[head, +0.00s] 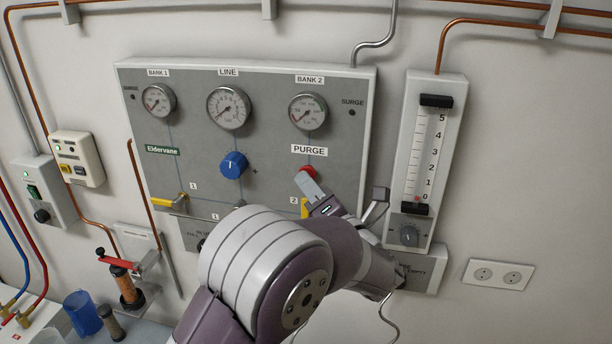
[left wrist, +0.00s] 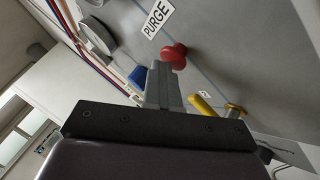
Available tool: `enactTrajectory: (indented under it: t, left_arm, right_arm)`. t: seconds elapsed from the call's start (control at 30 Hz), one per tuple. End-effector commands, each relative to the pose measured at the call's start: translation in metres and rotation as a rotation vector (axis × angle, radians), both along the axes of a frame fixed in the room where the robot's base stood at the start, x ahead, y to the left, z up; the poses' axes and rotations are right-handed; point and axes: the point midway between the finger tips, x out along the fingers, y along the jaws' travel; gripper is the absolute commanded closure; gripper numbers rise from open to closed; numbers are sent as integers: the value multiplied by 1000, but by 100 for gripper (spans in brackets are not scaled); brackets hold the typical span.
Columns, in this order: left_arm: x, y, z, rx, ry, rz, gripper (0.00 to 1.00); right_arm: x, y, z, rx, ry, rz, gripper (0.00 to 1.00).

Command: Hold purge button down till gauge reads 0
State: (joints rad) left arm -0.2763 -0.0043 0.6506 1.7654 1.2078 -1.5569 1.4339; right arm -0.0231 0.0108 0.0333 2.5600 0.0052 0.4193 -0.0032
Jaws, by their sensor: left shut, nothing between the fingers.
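The red purge button (head: 307,170) sits on the grey panel just under the PURGE label (head: 309,150). My left gripper (head: 304,180) is shut and empty, with its fingertips at the button's lower edge in the head view. In the left wrist view the closed fingers (left wrist: 163,75) point at the red button (left wrist: 175,54), tips very close to it. I cannot tell whether they touch or press it. The BANK 2 gauge (head: 308,112) is above the label; its needle points to the lower left, and its exact reading is too small to tell. My right gripper is not in view.
The LINE gauge (head: 228,108) and BANK 1 gauge (head: 158,100) share the panel. A blue knob (head: 233,165) is left of the button. Yellow handles (head: 169,200) are lower down, one partly hidden by my arm. A flow tube (head: 424,150) stands to the right.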

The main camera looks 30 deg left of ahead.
Motion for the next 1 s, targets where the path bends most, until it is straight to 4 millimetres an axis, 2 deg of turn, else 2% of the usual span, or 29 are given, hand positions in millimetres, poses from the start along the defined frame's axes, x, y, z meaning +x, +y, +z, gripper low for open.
enactTrajectory:
  t: [0.27, 0.6, 1.0]
  left_arm:
    - [0, 0, 0, 0, 0, -1, 100]
    - [-17, -4, -3, 1, -1, -2, 100]
    - [-23, -6, -2, 0, -1, -1, 100]
  right_arm:
    - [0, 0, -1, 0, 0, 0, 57]
    - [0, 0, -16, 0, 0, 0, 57]
    - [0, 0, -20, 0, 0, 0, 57]
